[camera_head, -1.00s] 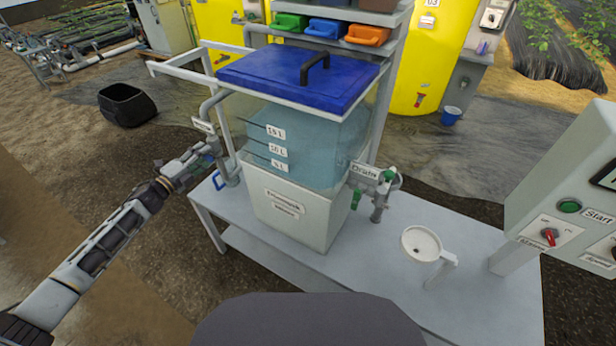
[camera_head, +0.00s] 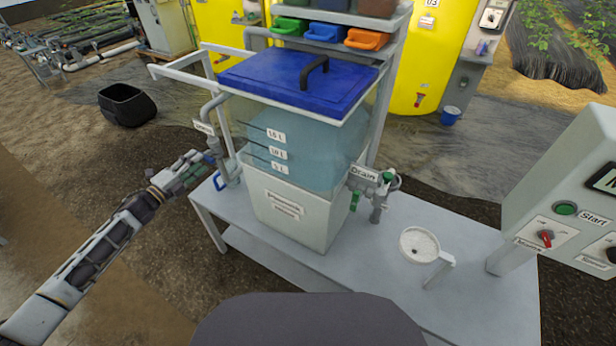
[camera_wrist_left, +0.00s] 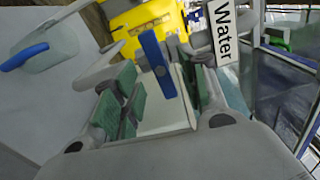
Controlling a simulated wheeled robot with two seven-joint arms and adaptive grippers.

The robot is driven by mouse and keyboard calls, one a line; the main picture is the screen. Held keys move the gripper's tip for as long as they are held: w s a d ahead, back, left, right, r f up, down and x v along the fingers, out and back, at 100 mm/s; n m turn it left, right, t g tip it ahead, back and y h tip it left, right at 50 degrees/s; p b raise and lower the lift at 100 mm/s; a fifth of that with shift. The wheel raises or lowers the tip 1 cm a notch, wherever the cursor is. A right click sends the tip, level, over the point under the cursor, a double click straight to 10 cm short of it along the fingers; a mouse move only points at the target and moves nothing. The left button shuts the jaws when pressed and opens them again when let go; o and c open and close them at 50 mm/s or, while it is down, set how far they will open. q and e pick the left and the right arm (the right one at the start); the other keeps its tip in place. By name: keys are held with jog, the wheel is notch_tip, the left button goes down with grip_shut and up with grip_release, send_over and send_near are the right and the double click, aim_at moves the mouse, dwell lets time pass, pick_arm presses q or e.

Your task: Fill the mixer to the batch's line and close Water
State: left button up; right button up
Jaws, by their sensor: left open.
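The mixer is a clear tank (camera_head: 345,140) on a white base, with a blue lid (camera_head: 290,80). Pale blue water (camera_head: 310,135) stands in it, and its surface looks above the 15 L mark (camera_head: 276,135). The Water sign (camera_head: 204,127) is on the pipe at the tank's left; it also shows in the left wrist view (camera_wrist_left: 222,30). My left gripper (camera_head: 203,163) is open at this pipe. In the left wrist view, the blue valve handle (camera_wrist_left: 157,65) stands upright in front of and between the green finger pads. Contact cannot be told. My right gripper is out of view.
The Drain valve (camera_head: 388,180) with a green handle is at the tank's right. A white round dish (camera_head: 420,244) stands on the grey table (camera_head: 345,265). A control box (camera_head: 570,190) with a green Start button is at the right. Bins are on the shelf above.

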pick_arm(q)
jog(key=shift+p+v, duration=0.55)
jog(key=shift+v, duration=1)
jog(key=shift+r, duration=0.15)
dwell(0.4)
